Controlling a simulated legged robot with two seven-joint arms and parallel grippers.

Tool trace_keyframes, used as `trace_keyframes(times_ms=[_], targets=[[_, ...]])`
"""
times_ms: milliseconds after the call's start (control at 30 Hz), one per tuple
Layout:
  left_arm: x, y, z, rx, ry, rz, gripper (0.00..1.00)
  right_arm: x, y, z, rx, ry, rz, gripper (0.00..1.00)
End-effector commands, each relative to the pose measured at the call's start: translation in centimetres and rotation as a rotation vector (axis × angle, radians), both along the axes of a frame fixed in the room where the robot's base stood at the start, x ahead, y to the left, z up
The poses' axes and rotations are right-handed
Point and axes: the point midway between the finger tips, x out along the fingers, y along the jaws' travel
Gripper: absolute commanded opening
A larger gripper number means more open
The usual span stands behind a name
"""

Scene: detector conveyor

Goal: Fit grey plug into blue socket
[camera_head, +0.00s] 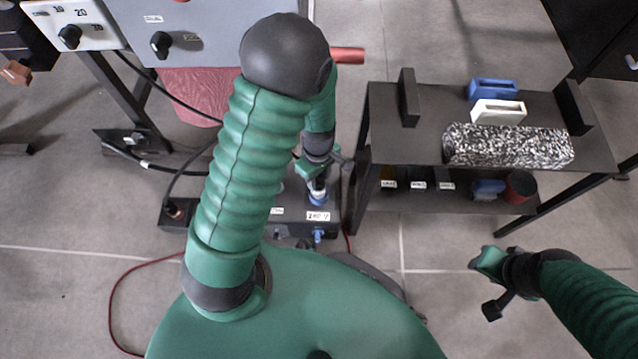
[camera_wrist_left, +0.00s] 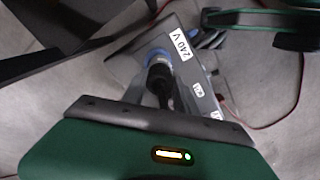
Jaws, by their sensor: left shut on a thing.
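My left gripper (camera_head: 317,184) points down over the power box (camera_head: 290,214) on the floor, shut on the grey plug (camera_wrist_left: 160,80). The plug looks dark and its end meets the blue socket (camera_wrist_left: 155,55) beside the 240 V label. The socket also shows in the head view, just under the gripper (camera_head: 318,198). How deep the plug sits is hidden. My right gripper (camera_head: 488,272) hangs over bare floor at the right, away from the box; its jaw gap is unclear.
A black table (camera_head: 425,140) right of the box bears a blue holder (camera_head: 493,88), a white holder (camera_head: 498,112) and a speckled block (camera_head: 508,147). Its lower shelf holds a red-black cylinder (camera_head: 520,187). A control panel (camera_head: 205,35) stands behind. A red cable (camera_head: 113,300) lies on the floor.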

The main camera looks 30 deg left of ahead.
Motion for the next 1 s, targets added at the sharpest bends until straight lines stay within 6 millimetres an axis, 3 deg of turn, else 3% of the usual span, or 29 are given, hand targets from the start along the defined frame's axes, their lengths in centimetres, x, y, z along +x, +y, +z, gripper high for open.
trace_keyframes(times_ms=[300,600,633,800,1000], targets=[[0.5,0.0,-4.0,0.001,0.000,0.000,0.00,0.0,0.0,-4.1,0.000,0.001,0.000,0.36],[0.4,0.0,-3.7,0.000,0.001,0.000,0.00,0.0,0.0,-3.7,0.000,0.000,0.000,0.36],[0.4,0.0,-3.7,0.000,0.000,0.000,0.37,0.0,0.0,-3.6,0.000,0.000,0.000,0.36],[0.4,0.0,-3.7,0.000,0.000,0.000,0.57,0.0,0.0,-3.6,0.000,0.000,0.000,0.36],[0.4,0.0,-3.7,0.000,0.000,0.000,0.57,0.0,0.0,-3.6,0.000,0.000,0.000,0.36]])
